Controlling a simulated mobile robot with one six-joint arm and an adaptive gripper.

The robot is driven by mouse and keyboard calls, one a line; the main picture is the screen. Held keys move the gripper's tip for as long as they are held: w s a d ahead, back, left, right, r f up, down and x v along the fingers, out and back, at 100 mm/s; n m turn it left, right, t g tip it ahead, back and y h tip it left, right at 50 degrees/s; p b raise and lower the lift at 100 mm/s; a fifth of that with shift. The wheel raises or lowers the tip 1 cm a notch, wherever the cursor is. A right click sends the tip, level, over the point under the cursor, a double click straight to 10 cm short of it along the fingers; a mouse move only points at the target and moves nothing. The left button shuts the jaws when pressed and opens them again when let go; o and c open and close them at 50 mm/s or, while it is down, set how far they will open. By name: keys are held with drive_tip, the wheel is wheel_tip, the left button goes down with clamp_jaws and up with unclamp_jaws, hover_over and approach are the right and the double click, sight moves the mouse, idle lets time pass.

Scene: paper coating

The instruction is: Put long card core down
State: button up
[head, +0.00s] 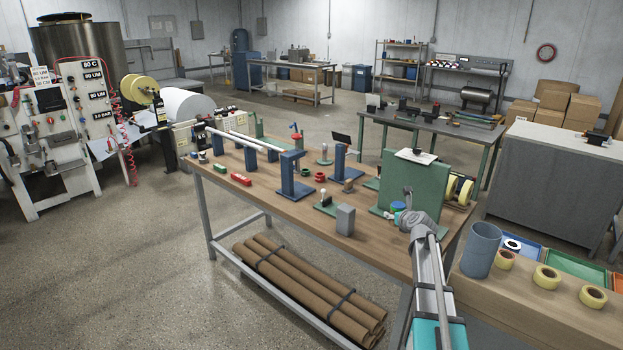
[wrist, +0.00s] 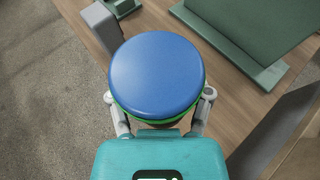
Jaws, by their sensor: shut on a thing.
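My gripper (head: 408,214) is over the right end of the wooden table (head: 262,205), in front of a green upright plate (head: 425,183). It is shut on a round thing with a blue top and green rim (wrist: 156,75); its fingers (wrist: 158,98) sit on either side. The blue top hides most of the thing's body, and I cannot tell how long it is. In the head view it is small and partly hidden by my gripper. Several long brown tubes (head: 310,285), strapped together, lie on the low shelf under the table.
A long white bar (head: 245,139) lies across the table's back, near blue stands (head: 290,178). A grey block (head: 345,220) stands near the front edge. On the right bench are a blue-grey cylinder (head: 481,250) and several tape rolls (head: 547,277). The table's front left is fairly clear.

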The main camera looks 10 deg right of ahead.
drive_tip(key=shift+d, duration=0.15)
drive_tip(key=n+y+b, duration=0.2)
drive_tip(key=b, duration=0.4)
hover_over(378, 240)
wheel_tip(378, 240, down, 6)
drive_tip(key=shift+w, duration=0.15)
drive_tip(key=shift+f, duration=0.1)
wheel_tip(378, 240, down, 6)
drive_tip(key=b, duration=0.6)
drive_tip(key=shift+f+b, duration=1.9)
drive_tip(key=shift+b, duration=0.1)
drive_tip(key=shift+f, duration=0.1)
